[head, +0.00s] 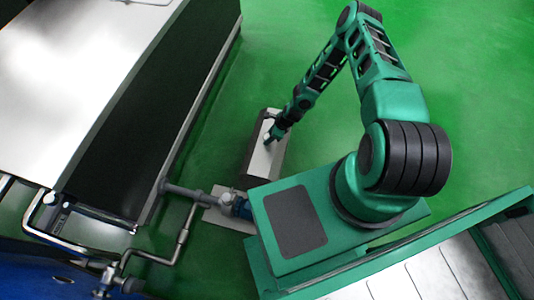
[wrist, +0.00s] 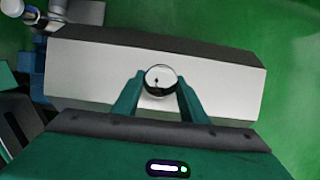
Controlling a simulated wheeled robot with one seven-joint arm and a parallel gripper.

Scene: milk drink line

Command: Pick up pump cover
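The pump cover (head: 264,160) appears to be the box with a pale metal top and dark sides beside the pump on the green floor. In the wrist view the cover (wrist: 226,88) spans most of the picture, slightly tilted. A round shiny knob (wrist: 160,79) stands on the middle of its top. My gripper (head: 271,136) reaches down over the cover. In the wrist view my gripper's two green fingers (wrist: 161,84) stand on either side of the knob, their tips right at its edges. I cannot tell whether they grip it or a small gap remains.
A blue pump motor with grey pipes (head: 226,200) is close below the cover. A large steel machine (head: 75,70) stands at the left. Bent pipework (head: 180,240) runs at the lower left. Open green floor (head: 470,80) lies to the right.

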